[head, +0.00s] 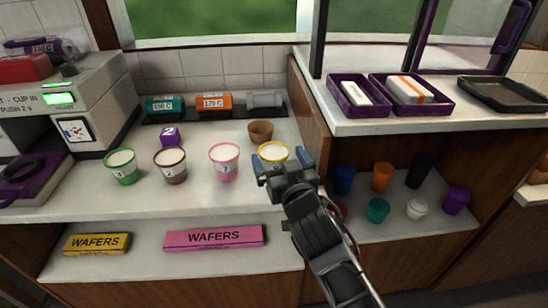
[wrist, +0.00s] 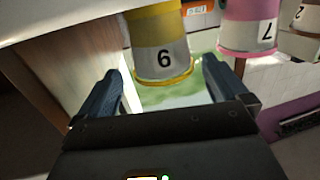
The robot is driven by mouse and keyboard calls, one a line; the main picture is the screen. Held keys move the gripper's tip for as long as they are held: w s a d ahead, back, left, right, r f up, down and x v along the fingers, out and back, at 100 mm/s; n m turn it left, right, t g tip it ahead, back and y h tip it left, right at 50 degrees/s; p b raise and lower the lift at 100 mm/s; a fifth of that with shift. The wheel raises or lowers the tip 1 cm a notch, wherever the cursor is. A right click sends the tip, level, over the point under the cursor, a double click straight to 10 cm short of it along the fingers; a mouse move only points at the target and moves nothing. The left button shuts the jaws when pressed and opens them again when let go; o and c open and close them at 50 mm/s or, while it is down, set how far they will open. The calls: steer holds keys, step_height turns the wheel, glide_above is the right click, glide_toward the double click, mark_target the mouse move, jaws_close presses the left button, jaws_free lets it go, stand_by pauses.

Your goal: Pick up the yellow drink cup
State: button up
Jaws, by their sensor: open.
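The yellow drink cup (head: 273,152) stands upright on the white counter, at the right end of the row of cups. It has a yellow rim and pale contents, and my arm partly covers it in the head view. In the wrist view the yellow cup (wrist: 160,50) shows upside down with a 6 on its pale band. My gripper (head: 285,172) is at the cup's near side. In the wrist view my gripper (wrist: 163,92) is open, with the cup's rim end between or just beyond the two fingers. I cannot tell whether a finger touches it.
A pink cup (head: 224,161) stands left of the yellow cup, and a brown cup (head: 170,165) and green cup (head: 122,167) farther left. A small brown bowl (head: 260,132) stands behind. A wooden side panel (head: 308,130) rises close on the right. Wafer boxes (head: 213,238) lie below.

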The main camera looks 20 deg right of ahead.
mark_target(270, 143)
steer(key=shift+w, duration=1.75)
steer(key=c, duration=1.1)
